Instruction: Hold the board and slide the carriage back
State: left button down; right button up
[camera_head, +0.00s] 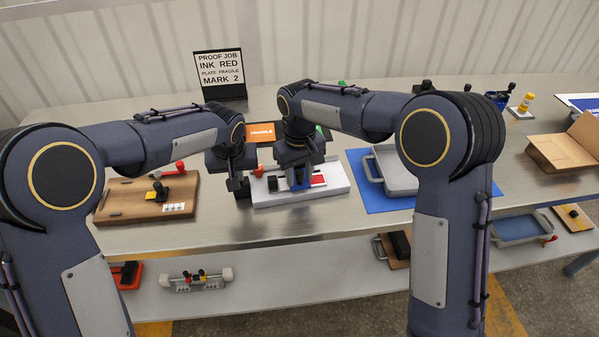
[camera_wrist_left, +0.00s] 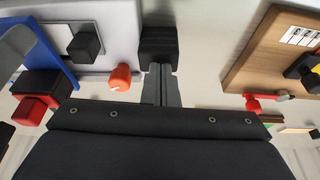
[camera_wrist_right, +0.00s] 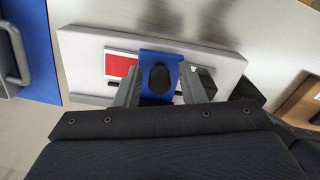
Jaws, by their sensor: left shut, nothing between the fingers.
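The white board (camera_head: 330,186) lies on the metal table with a red plate (camera_wrist_right: 122,66) on top. The blue carriage (camera_wrist_right: 157,58) stands upright on it, with a black knob. My right gripper (camera_wrist_right: 160,66) is over the board, with one finger on each side of the carriage; whether they grip it is unclear. My left gripper (camera_wrist_left: 160,75) is shut and empty at the board's left end. A black block (camera_wrist_left: 158,45) shows at its tips; contact is hard to tell. An orange knob (camera_wrist_left: 120,77) sits near that end of the board.
A wooden board (camera_head: 125,205) lies to the left. A grey tray (camera_head: 398,180) on a blue mat (camera_head: 362,192) lies to the right. A sign (camera_head: 220,72) and an orange card (camera_head: 262,131) are behind. A cardboard box (camera_head: 560,150) stands at far right. The table front is clear.

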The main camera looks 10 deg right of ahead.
pick_arm(q)
jog(key=shift+s+f, duration=0.2)
jog(key=shift+f, duration=0.15)
pick_arm(e)
grip_shut()
pick_arm(q)
jog(key=shift+a, duration=0.15)
pick_arm(e)
jog(key=d, duration=0.7)
jog(key=w+d, duration=0.1)
jog(key=d, duration=0.2)
jog(key=shift+d, duration=0.3)
jog(key=shift+o, duration=0.9)
grip_release()
jog(key=shift+d, duration=0.1)
